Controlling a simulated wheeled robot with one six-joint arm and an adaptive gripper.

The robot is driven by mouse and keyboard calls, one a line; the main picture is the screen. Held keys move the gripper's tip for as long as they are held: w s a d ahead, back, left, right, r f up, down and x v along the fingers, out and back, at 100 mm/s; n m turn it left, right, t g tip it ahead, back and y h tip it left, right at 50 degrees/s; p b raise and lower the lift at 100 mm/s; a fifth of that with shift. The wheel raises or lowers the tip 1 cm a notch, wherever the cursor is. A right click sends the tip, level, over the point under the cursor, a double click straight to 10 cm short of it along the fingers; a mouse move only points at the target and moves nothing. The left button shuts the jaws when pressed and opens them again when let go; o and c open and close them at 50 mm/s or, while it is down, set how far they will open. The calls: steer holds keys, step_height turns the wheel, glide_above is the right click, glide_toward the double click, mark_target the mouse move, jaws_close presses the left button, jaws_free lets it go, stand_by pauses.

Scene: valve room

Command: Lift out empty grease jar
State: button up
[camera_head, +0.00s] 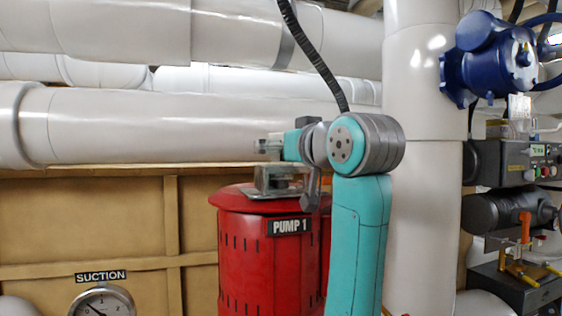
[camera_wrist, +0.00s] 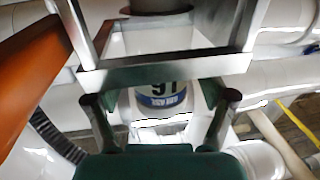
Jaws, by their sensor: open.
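A white jar (camera_wrist: 163,97) with a dark blue label band and large dark characters shows in the wrist view. A grey metal frame (camera_wrist: 165,70) crosses in front of its upper part, so its top is partly hidden. My gripper (camera_wrist: 163,104) is open, with one dark fingertip on each side of the jar in the picture. I cannot tell whether either finger touches it. In the head view, a grey metal holder (camera_head: 278,181) sits on the red pump housing (camera_head: 262,255) marked PUMP 1, close below my wrist. The jar cannot be made out there.
Large white pipes (camera_head: 150,125) run behind the pump, and a vertical pipe (camera_head: 415,120) stands right of my arm. A blue motor (camera_head: 490,60) and a control box (camera_head: 515,160) are at the right. A suction gauge (camera_head: 103,302) is low left. An orange surface (camera_wrist: 30,80) borders the wrist view's left.

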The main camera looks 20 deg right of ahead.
steer(key=shift+w, duration=0.15)
steer(key=c, duration=1.5)
steer(key=shift+c, duration=0.3)
steer(key=shift+r, duration=0.15)
